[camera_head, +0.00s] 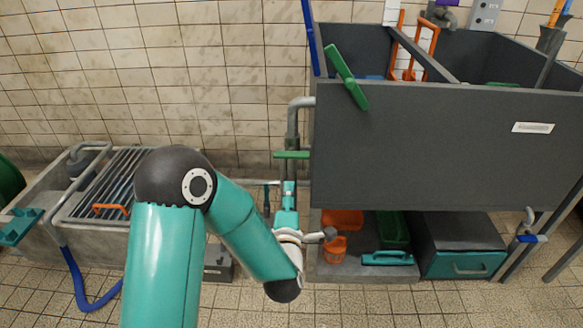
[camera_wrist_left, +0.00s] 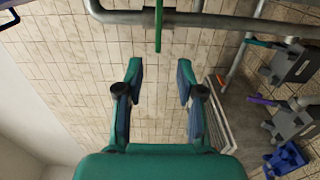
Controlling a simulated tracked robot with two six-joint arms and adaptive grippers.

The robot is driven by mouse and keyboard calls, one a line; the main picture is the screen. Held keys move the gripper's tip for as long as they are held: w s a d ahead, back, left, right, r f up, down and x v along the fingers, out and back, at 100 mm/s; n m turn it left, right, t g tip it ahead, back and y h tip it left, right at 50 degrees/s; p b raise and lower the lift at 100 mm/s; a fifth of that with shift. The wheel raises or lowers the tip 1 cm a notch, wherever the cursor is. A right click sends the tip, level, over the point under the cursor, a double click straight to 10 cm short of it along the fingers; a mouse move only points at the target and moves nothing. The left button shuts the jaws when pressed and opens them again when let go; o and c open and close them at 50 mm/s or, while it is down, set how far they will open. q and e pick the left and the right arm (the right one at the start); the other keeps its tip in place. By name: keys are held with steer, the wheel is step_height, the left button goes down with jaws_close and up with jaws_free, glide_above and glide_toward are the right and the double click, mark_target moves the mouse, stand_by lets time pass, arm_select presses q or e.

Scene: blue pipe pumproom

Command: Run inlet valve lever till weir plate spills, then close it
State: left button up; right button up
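A green lever (camera_head: 291,154) sits level on the grey pipe beside the tank; it looks like the inlet valve lever. In the left wrist view the green lever (camera_wrist_left: 159,25) lies ahead of the fingertips, lined up with the gap. My left gripper (camera_head: 289,188) is just below the lever and apart from it. In the left wrist view the left gripper (camera_wrist_left: 157,75) is open and empty. A grey divider (camera_head: 421,54) crosses the tank (camera_head: 440,145); it may be the weir plate. No spilling water is visible. My right gripper is out of view.
A green bar (camera_head: 346,77) leans across the tank's front rim. Orange frames (camera_head: 425,45) stand inside the tank. A grated trough (camera_head: 95,195) is at the left. Orange and green containers and a toolbox (camera_head: 463,262) sit under the tank.

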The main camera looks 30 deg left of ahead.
mark_target(292, 158)
arm_select(q)
steer(key=x, duration=1.6)
steer(key=shift+w+a, duration=0.2)
jaws_close()
